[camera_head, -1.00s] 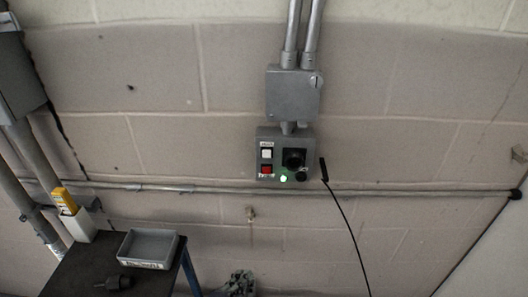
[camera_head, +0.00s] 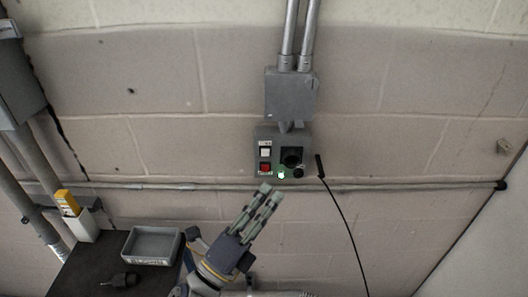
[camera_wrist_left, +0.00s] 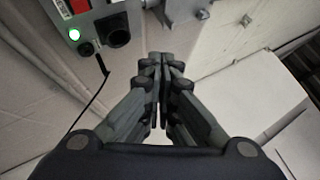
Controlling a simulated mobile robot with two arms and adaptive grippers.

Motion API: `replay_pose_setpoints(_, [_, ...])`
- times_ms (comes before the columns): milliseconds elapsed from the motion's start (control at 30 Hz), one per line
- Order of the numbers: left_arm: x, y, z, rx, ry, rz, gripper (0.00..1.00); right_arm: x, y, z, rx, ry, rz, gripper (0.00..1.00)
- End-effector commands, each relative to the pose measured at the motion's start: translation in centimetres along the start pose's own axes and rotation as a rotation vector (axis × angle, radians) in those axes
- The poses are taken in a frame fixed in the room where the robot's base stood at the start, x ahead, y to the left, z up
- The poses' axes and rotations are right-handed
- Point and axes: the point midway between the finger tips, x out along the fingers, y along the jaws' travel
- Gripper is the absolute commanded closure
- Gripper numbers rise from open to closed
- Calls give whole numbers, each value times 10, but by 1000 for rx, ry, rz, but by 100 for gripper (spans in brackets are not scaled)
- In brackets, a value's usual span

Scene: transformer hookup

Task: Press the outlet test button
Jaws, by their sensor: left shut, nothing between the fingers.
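The grey outlet box (camera_head: 279,133) is mounted on the block wall. On its left side are a white button (camera_head: 265,153) with a label above it and a red button (camera_head: 265,168) below. A green light (camera_head: 281,175) glows at its lower edge, and a dark round outlet (camera_head: 292,158) is at right. In the left wrist view the red button (camera_wrist_left: 80,6) and the green light (camera_wrist_left: 74,34) show at top left; the white button is out of that view. My left gripper (camera_head: 270,192) is shut and empty, below the box in the picture and apart from it; its fingers (camera_wrist_left: 161,60) point up.
A black cable (camera_head: 343,215) hangs right of the box. A horizontal pipe (camera_head: 400,187) runs along the wall. A dark table (camera_head: 85,270) at lower left bears a grey tray (camera_head: 152,244), a black plug-like part (camera_head: 122,280) and a yellow device (camera_head: 67,202) in a white holder.

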Motion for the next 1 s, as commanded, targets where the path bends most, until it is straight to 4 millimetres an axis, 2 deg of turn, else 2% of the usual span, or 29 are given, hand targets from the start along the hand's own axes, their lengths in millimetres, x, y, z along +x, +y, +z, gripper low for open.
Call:
replay_pose_setpoints(467, [5,3,3,3,1,-2,100,0,0,0,0,0,0,48])
replay_pose_setpoints(1000, [52,38,38,2,1,-2,100,6,0,1,0,0,0,48])
